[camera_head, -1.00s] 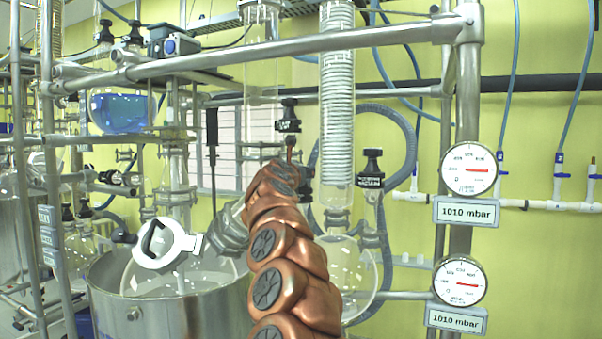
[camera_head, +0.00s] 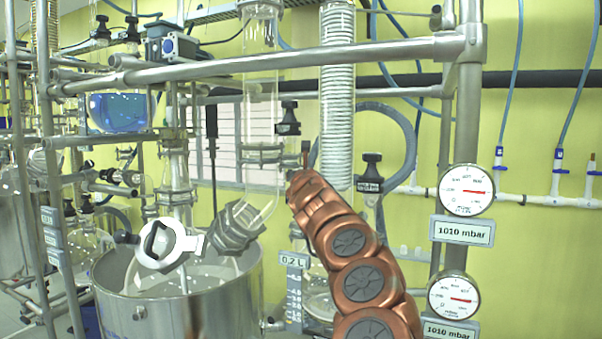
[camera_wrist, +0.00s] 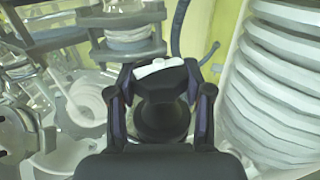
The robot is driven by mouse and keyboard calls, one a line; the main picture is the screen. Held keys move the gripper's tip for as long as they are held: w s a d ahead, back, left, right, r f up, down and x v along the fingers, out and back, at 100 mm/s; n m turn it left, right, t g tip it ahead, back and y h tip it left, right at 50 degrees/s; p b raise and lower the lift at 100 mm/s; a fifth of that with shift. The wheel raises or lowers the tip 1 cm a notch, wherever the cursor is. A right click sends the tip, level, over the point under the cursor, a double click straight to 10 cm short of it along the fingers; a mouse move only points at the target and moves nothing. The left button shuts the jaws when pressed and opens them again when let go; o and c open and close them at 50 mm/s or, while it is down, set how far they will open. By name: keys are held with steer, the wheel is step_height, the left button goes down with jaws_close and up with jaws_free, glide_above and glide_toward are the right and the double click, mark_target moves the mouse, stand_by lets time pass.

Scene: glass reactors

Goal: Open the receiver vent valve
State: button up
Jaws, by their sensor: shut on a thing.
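In the wrist view, my gripper (camera_wrist: 159,80) has its two dark fingers closed on either side of a black valve knob (camera_wrist: 160,112) with a white piece on top. In the head view, my copper arm rises from the lower right and hides the gripper and its grip. A black valve knob (camera_head: 289,119) with a small dark label stands upright just above the arm's end, left of the coiled glass column. A second black knob (camera_head: 371,165) with a label stands to the right of that column. I cannot tell from the head view which knob is held.
The coiled glass column (camera_head: 337,100) is close on the right, also in the wrist view (camera_wrist: 270,95). A metal rail (camera_head: 290,60) crosses above. A steel vessel (camera_head: 240,300) stands lower left. Two gauges (camera_head: 466,190) with 1010 mbar signs are at right.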

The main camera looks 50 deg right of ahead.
stand_by(0.3)
steer(key=o, duration=0.9)
steer(key=shift+f+b, duration=0.1)
steer(key=shift+b, duration=0.2)
steer(key=shift+w+f+m+g+h+b, duration=0.1)
steer(key=shift+f+m+g+h+b, duration=0.2)
steer(key=shift+b, duration=0.5)
steer(key=shift+r+m+g+h+b, duration=0.2)
steer(key=shift+m+g+h+b, duration=0.65)
steer(key=shift+g+b, duration=0.35)
steer(key=shift+r+m+g+h+b, duration=0.1)
steer(key=shift+m+g+h+b, duration=0.2)
steer(key=shift+m+g, duration=0.2)
steer(key=shift+r+m+g+h+b, duration=0.15)
steer(key=shift+m+g+h, duration=0.2)
steer(key=shift+m+g, duration=0.35)
steer(key=shift+m+g+h+b, duration=0.15)
steer(key=shift+m+g+h, duration=0.2)
steer(key=shift+g, duration=0.55)
steer(key=shift+m+g, duration=0.3)
steer(key=shift+g, duration=0.2)
